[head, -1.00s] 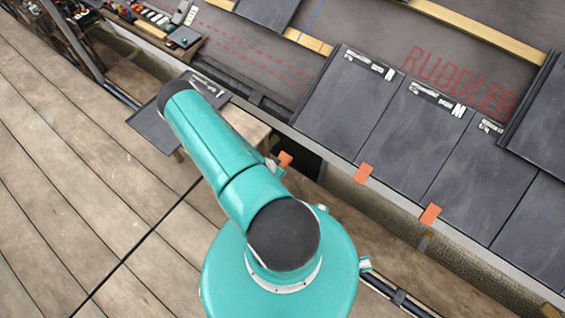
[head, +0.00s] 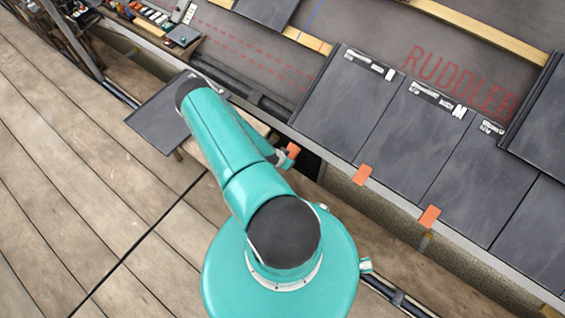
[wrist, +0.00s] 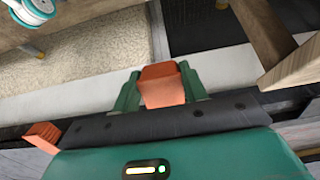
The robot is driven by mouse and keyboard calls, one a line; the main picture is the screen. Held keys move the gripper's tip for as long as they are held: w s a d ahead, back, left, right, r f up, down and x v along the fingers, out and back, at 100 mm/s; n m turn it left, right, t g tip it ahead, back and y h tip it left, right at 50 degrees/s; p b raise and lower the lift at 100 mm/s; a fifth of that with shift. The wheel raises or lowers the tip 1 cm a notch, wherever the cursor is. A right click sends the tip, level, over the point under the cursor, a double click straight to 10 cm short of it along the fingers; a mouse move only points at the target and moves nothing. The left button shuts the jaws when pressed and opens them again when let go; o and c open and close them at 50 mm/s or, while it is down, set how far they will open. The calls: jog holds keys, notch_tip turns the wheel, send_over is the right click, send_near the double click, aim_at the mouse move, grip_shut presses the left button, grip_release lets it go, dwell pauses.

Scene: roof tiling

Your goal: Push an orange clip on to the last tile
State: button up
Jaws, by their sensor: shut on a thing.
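My gripper (head: 284,160) shows in the head view beyond my teal arm, which hides much of it. An orange clip (head: 292,151) is at its tip. In the wrist view, the two teal fingers of my gripper (wrist: 162,92) are shut on the orange clip (wrist: 163,86), one on each side. The leftmost laid tile (head: 338,105) is dark grey, up and to the right of the held clip. The clip looks apart from the tile's lower left corner. A second orange clip (head: 362,175) sits at this tile's lower right corner.
Another orange clip (head: 429,216) is on the eave edge farther right. A loose dark tile (head: 158,118) lies left of my arm. The gutter (head: 395,200) runs below the tiles. A wooden batten (head: 465,33) crosses the roof above. Planks at lower left are clear.

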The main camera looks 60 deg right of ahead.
aim_at(292, 152)
jog(key=shift+s+d+f, duration=0.1)
jog(key=shift+d+f, duration=0.05)
jog(key=shift+d, duration=0.3)
jog(key=shift+s+d+f, duration=0.1)
jog(key=shift+d, duration=0.3)
jog(key=shift+d+r, duration=0.1)
jog(key=shift+d, duration=0.25)
jog(key=shift+s+d+r, duration=0.15)
jog(key=shift+d+r, duration=0.35)
jog(key=shift+d, duration=0.35)
jog(key=shift+s+d+r, duration=0.1)
jog(key=shift+d+r, duration=0.3)
jog(key=shift+d, duration=0.25)
jog(key=shift+s+d+r, duration=0.1)
jog(key=shift+d+r, duration=0.35)
jog(key=shift+d, duration=0.25)
jog(key=shift+s+d+r, duration=0.1)
jog(key=shift+d+r, duration=0.3)
jog(key=shift+d, duration=0.25)
dwell(1.9)
jog(key=o, duration=1.5)
jog(key=shift+a, duration=0.1)
jog(key=shift+c, duration=0.2)
jog(key=shift+v, duration=3.45)
